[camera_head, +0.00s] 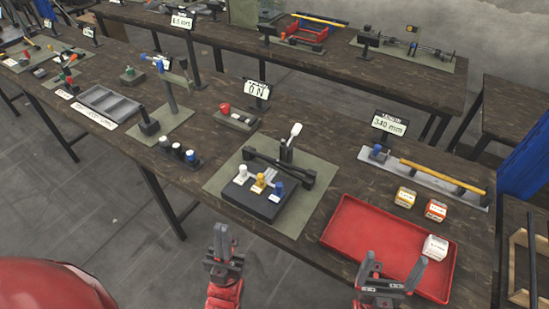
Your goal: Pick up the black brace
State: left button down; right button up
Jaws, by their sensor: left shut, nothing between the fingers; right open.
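A long dark bar with thicker ends, which appears to be the black brace (277,167), lies slantwise on the green mat (225,180) on the table. It lies behind a black block (256,200) with white, yellow and blue knobs. A white-topped lever (290,142) stands at the brace's far side and overlaps it in the picture. My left gripper (222,234) is shut and empty in front of the table's near edge, below the mat in the picture. My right gripper (394,266) is open and empty at the near edge of the red tray, apart from the brace.
The red tray (365,222) holds a white box (434,248) near its right side. Two small boxes, yellow (405,197) and orange (436,210), stand behind it. A yellow rod fixture (445,177) and a "340 mm" display (390,125) lie further back. Short black-based pegs (178,151) stand left of the mat.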

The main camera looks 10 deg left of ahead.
aim_at(249, 152)
jog(key=i+j+z, duration=0.1)
jog(key=j+z, duration=0.25)
jog(key=j, duration=0.6)
jog(key=j+z, duration=0.3)
jog(key=j, duration=0.65)
